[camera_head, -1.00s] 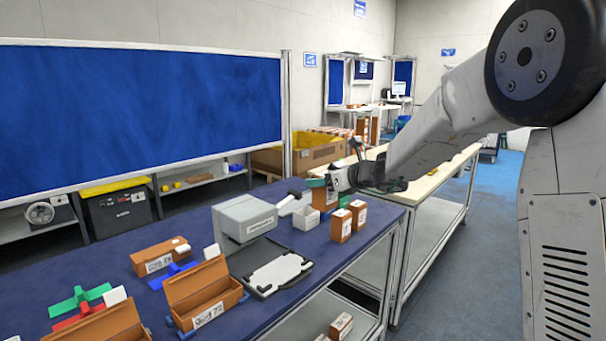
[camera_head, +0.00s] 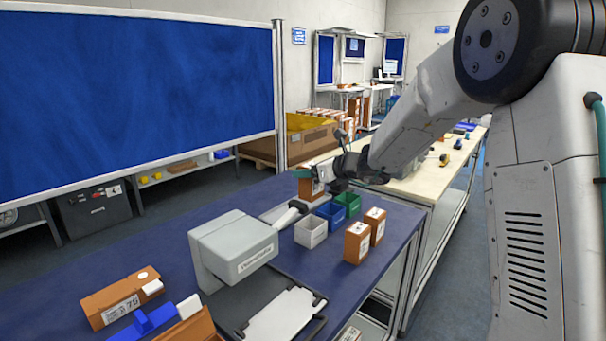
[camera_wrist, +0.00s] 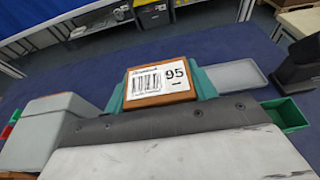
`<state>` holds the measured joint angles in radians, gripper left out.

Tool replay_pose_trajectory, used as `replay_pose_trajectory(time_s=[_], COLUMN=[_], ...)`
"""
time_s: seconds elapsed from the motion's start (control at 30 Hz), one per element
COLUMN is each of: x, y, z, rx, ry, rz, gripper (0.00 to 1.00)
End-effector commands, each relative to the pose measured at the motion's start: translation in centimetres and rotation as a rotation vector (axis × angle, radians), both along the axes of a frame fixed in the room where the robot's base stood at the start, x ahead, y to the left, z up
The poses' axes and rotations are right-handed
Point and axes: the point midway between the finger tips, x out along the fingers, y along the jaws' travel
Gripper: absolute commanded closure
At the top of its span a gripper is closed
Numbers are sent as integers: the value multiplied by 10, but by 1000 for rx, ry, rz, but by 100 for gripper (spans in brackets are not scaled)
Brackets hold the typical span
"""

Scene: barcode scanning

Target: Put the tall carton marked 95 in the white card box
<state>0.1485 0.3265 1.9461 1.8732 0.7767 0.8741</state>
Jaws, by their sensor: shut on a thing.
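The tall brown carton marked 95 (camera_wrist: 160,84) shows its white label in the wrist view. My gripper (camera_wrist: 161,92) is shut on it, with a green jaw on each side. In the head view the carton (camera_head: 309,189) hangs upright in my gripper (camera_head: 314,177), above the far part of the blue table, behind the small bins. A small white open-topped box (camera_head: 310,232) stands on the table, nearer and below the held carton, apart from it. I cannot tell if the carton's base touches the table.
A blue bin (camera_head: 331,215) and a green bin (camera_head: 348,203) stand right of the white box. Two brown cartons (camera_head: 357,243) stand near the right edge. A grey machine (camera_head: 233,250) is at left, with a flat tray (camera_head: 285,315) before it.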

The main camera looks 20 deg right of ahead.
Motion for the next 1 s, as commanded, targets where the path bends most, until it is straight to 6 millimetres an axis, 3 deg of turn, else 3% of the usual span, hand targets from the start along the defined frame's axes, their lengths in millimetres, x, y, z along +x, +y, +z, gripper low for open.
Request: replay_pose_trajectory(time_s=[0.2,0.47,1.0], x=[-1,0,-1], y=[1,1,1], z=[-28,-44,-98], rx=[0,-1,-1], ry=[0,-1,1], rz=[1,-1,0], gripper=[74,74,74])
